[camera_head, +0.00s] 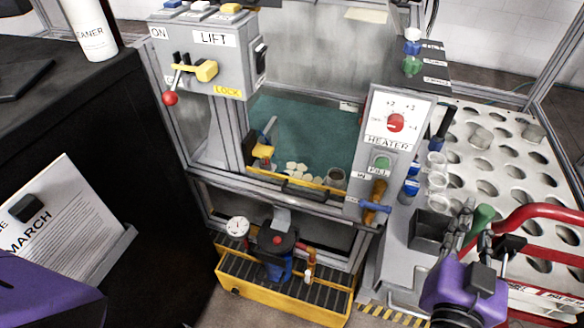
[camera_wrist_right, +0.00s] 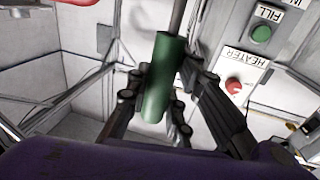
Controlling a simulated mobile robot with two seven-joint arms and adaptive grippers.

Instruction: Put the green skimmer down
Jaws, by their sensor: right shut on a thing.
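The green skimmer (camera_wrist_right: 165,80) shows in the right wrist view as a green handle with a thin grey rod running up out of the frame. My right gripper (camera_wrist_right: 155,95) has its dark fingers on both sides of the handle and is shut on it. In the head view the green handle (camera_head: 481,218) rises between the fingers of my right gripper (camera_head: 468,235), at the lower right. The skimmer's far end is not visible. My left gripper is not in view; a purple part of mine shows at the lower left.
The perforated grey table (camera_head: 505,215) and a red tube rail (camera_head: 545,212) are close to the right gripper. Small clear cups (camera_head: 437,180) and a grey square bin (camera_head: 430,230) stand beside it. The heater panel (camera_head: 393,125) and teal-floored tank (camera_head: 310,130) are to the left.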

